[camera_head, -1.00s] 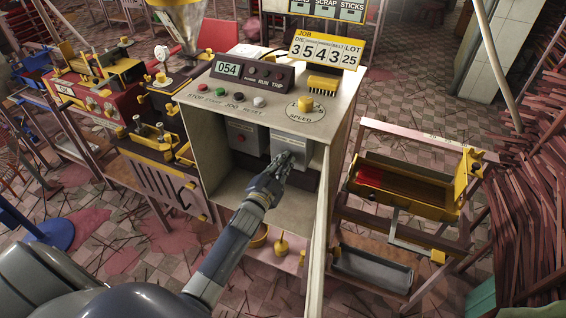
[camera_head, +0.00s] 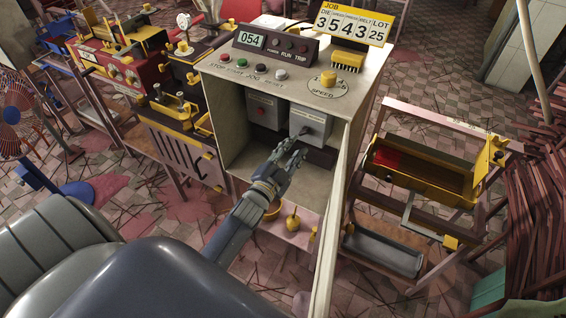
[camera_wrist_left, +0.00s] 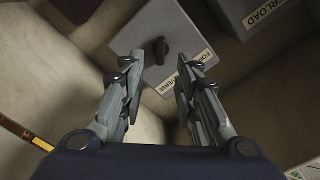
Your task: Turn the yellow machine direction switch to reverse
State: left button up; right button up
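The direction switch is a dark knob (camera_wrist_left: 160,48) on a light grey box (camera_head: 311,122) inside the open cabinet. In the left wrist view, the box (camera_wrist_left: 178,28) carries a label beginning "FOR" and one ending in "VERSE", partly covered by a finger. I cannot tell which label the knob points at. My left gripper (camera_head: 297,152) is in front of and below the box in the head view. In the wrist view, the gripper (camera_wrist_left: 160,66) is open and empty. Its fingers are spread to either side of the knob's line, apart from it. My right gripper is not in view.
A second grey box (camera_head: 264,110) sits left of the switch box; the overload label (camera_wrist_left: 268,11) shows in the wrist view. The cabinet's open door (camera_head: 338,210) stands right of my arm. The speed dial (camera_head: 328,80) and push buttons (camera_head: 261,69) are on top.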

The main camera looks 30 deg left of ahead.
pick_arm(q)
jog(key=s, duration=0.6)
jog(key=shift+s+d, duration=0.2)
